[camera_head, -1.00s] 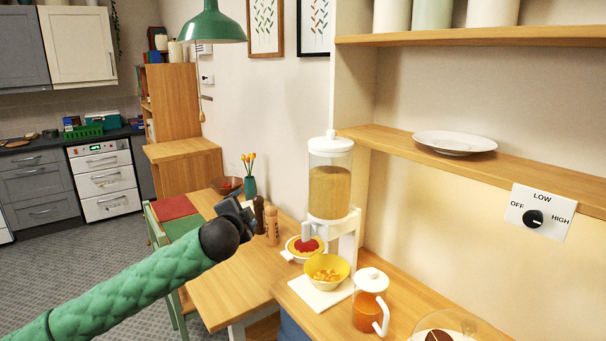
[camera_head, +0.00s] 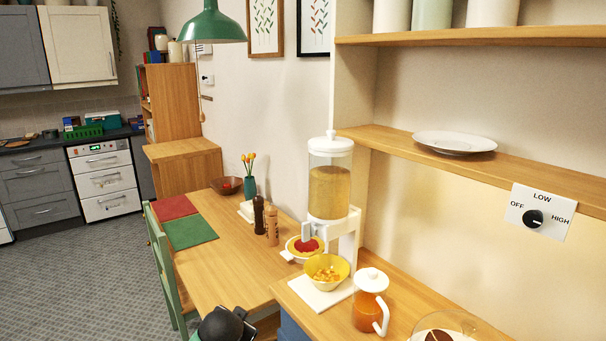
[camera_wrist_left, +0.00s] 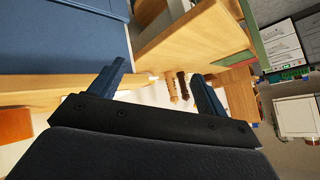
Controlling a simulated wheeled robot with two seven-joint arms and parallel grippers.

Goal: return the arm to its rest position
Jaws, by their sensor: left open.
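My left gripper (camera_wrist_left: 160,90) is open in the left wrist view, with two dark blue fingers spread apart and nothing between them. In the head view only the dark wrist end of my left arm (camera_head: 226,324) shows at the bottom edge, below the front of the table; its fingers are hard to make out there. The wooden table (camera_head: 213,275) stands just beyond it. My right gripper is not in view.
The counter holds a cereal dispenser (camera_head: 329,190), a yellow bowl (camera_head: 342,277) and an orange jug (camera_head: 366,310). A green chair (camera_head: 163,262) stands at the table's left. Floor at left is clear.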

